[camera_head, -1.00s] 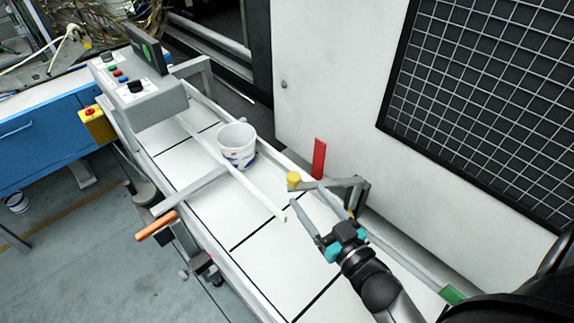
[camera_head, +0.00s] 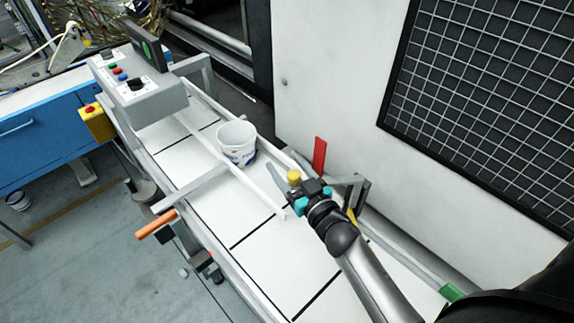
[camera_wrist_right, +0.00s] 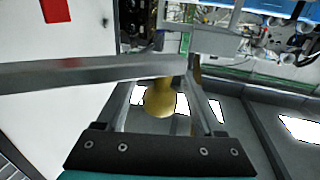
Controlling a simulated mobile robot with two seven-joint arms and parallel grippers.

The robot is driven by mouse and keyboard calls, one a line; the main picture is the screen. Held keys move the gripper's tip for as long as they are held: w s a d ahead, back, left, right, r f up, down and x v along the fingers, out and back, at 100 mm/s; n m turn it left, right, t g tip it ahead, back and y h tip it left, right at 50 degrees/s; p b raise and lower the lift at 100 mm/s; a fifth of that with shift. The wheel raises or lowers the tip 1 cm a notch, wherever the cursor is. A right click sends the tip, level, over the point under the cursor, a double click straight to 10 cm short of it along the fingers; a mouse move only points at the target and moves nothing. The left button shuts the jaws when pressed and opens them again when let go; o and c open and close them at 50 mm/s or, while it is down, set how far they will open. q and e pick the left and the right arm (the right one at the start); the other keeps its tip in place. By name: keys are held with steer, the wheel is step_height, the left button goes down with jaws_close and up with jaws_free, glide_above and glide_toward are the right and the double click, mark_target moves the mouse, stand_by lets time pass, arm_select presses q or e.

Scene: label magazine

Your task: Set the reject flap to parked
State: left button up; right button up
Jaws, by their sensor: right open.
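The reject flap appears to be the grey bar (camera_wrist_right: 75,73) with a yellow knob (camera_head: 294,177) at its end, on the far side of the conveyor. In the head view the bar is mostly behind my right gripper (camera_head: 284,174). The knob sits close to the red plate (camera_head: 319,154). A green plate (camera_head: 452,293) is further along the rail at the lower right. In the right wrist view the yellow knob (camera_wrist_right: 160,98) lies between the spread fingers of my right gripper (camera_wrist_right: 163,92), with gaps visible on both sides. My left gripper is out of view.
A white cup (camera_head: 237,142) stands on the white conveyor (camera_head: 262,255), left of my right gripper. A control box (camera_head: 138,95) stands at the far end. A white cabinet (camera_head: 335,75) borders the far side.

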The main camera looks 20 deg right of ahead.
steer(key=shift+c, duration=0.3)
jaws_close()
stand_by(1.1)
